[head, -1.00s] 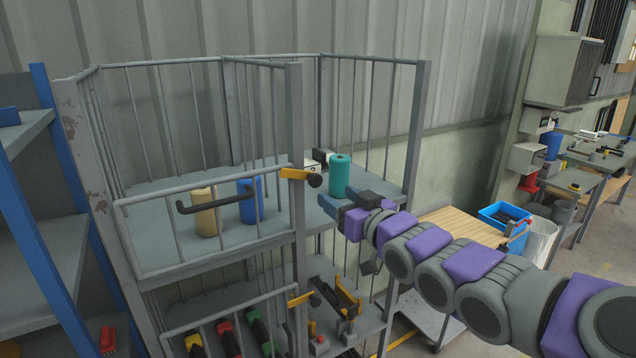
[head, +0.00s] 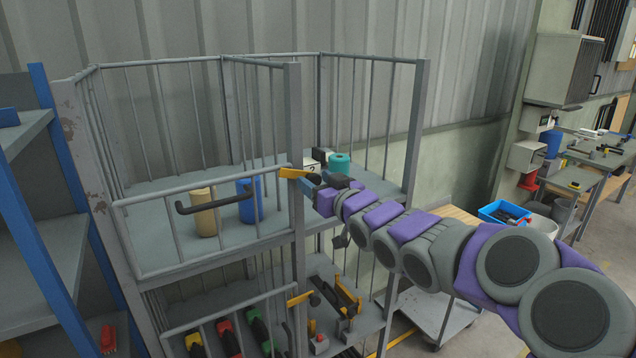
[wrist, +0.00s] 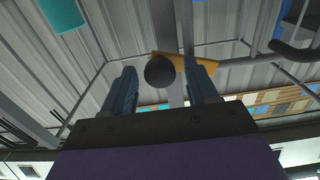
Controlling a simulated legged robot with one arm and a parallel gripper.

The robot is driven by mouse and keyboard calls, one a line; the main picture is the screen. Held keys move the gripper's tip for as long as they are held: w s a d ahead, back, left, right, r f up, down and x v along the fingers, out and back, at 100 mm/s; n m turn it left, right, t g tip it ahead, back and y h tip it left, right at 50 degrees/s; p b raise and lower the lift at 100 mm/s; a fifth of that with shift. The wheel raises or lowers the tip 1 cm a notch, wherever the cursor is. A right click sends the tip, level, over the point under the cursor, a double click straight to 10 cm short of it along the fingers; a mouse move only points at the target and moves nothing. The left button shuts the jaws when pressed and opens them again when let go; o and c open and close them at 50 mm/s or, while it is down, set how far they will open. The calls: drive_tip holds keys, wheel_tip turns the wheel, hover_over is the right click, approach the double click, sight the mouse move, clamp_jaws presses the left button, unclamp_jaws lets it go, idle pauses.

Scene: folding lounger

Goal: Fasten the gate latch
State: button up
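The upper gate (head: 205,238) is a grey barred panel with a black handle (head: 215,203). Its right end is at the cage post (head: 297,130). The yellow latch (head: 290,173) lies roughly level at this post; its black knob is mostly hidden by my gripper (head: 310,182) in the head view. In the wrist view the round black knob (wrist: 160,71) shows between the two fingers of my open gripper (wrist: 160,78), with the yellow latch bar (wrist: 200,65) behind it. I cannot tell whether the fingers touch the knob.
A teal canister (head: 340,163), a tan canister (head: 202,215) and a blue canister (head: 248,203) stand on the upper shelf. A lower gate with its own yellow latch (head: 300,299) is below. A blue shelf rack (head: 62,180) stands at the left. A wooden-topped cart is behind my arm.

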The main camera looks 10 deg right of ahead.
clamp_jaws()
idle(0.3)
drive_tip(key=shift+n, duration=2)
drive_tip(key=shift+o, duration=0.3)
unclamp_jaws()
drive_tip(key=p+v, duration=0.1)
drive_tip(key=v, duration=1.6)
drive_tip(key=shift+s, duration=0.15)
